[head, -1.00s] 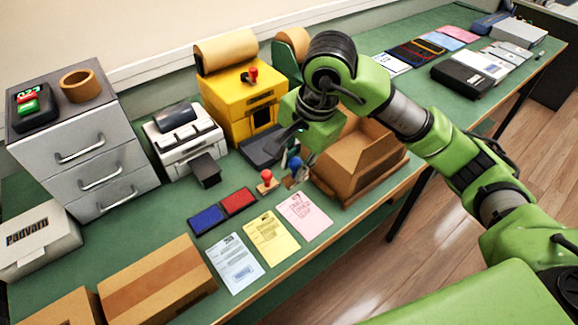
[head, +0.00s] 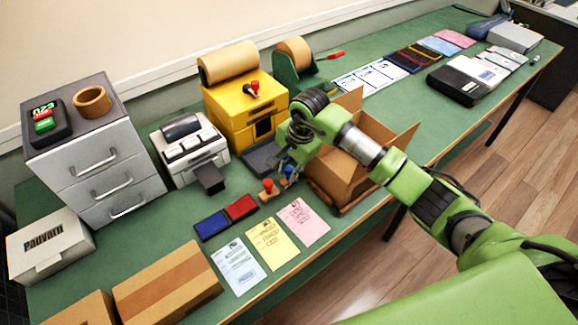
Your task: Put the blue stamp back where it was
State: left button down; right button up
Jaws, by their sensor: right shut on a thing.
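The blue stamp (head: 288,171) shows as a small blue knob beside the red stamp (head: 268,187), slightly to its right and farther back. My right gripper (head: 290,164) comes down from above and is shut on the blue stamp. The gripper hides part of the stamp, and I cannot tell whether its base touches the table. The red stamp stands upright on the green table. The blue ink pad (head: 211,224) and red ink pad (head: 241,207) lie to the left of the stamps. My left gripper is not in view.
An open cardboard box (head: 338,174) stands close to the right of my gripper. A yellow machine (head: 228,108) is behind it. White, yellow (head: 270,247) and pink (head: 304,220) sheets lie in front. A white printer (head: 186,145) is at the left.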

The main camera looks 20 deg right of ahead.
jog(key=shift+f, duration=0.1)
jog(key=shift+f, duration=0.1)
jog(key=shift+f+b, duration=0.15)
jog(key=shift+b, duration=0.2)
jog(key=o, duration=0.9)
jog(key=shift+c, duration=0.2)
